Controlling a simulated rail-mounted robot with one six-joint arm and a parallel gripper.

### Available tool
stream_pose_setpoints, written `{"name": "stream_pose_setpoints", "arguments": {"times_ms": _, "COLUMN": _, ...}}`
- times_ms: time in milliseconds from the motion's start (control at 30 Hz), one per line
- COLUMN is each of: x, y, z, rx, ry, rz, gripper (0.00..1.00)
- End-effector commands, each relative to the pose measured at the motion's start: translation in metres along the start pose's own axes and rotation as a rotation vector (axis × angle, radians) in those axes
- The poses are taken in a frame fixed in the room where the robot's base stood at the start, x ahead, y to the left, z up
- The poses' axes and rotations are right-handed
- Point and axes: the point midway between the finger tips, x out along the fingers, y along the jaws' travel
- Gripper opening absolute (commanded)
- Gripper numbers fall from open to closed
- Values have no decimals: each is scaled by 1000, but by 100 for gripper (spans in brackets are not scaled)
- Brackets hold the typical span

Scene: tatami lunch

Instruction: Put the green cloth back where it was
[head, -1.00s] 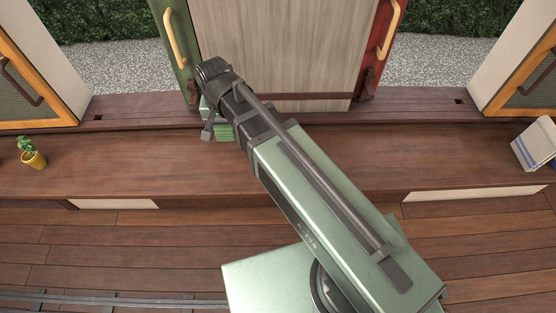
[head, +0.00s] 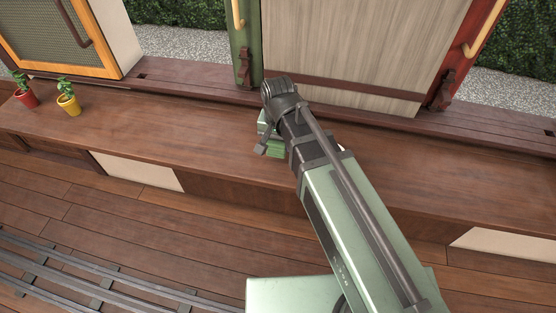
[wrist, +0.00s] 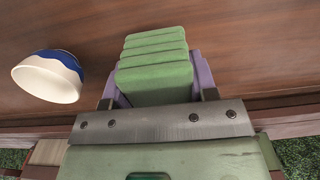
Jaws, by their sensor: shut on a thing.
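The green cloth is a thick folded stack with ridged layers, in the middle of the wrist view (wrist: 155,75). My gripper (wrist: 155,88) is shut on it, with a purple finger pad on each side. In the head view, a small green part of the cloth (head: 275,150) shows below my gripper (head: 268,145), at the raised wooden step; my wrist hides the rest. I cannot tell whether the cloth touches the wood.
A white bowl with a blue band (wrist: 48,76) stands left of the cloth in the wrist view. Yellow (head: 68,100) and red (head: 25,92) plant pots stand at the step's far left. A wood-grain panel (head: 360,45) rises behind my gripper. The step (head: 170,120) between is clear.

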Motion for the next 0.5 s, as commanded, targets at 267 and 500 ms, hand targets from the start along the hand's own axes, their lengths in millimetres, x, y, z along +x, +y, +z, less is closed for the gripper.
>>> {"name": "stream_pose_setpoints", "arguments": {"times_ms": 267, "x": 46, "y": 0, "z": 0, "rx": 0, "ry": 0, "rz": 0, "gripper": 34}}
{"name": "stream_pose_setpoints", "arguments": {"times_ms": 500, "x": 40, "y": 0, "z": 0, "rx": 0, "ry": 0, "rz": 0, "gripper": 34}}
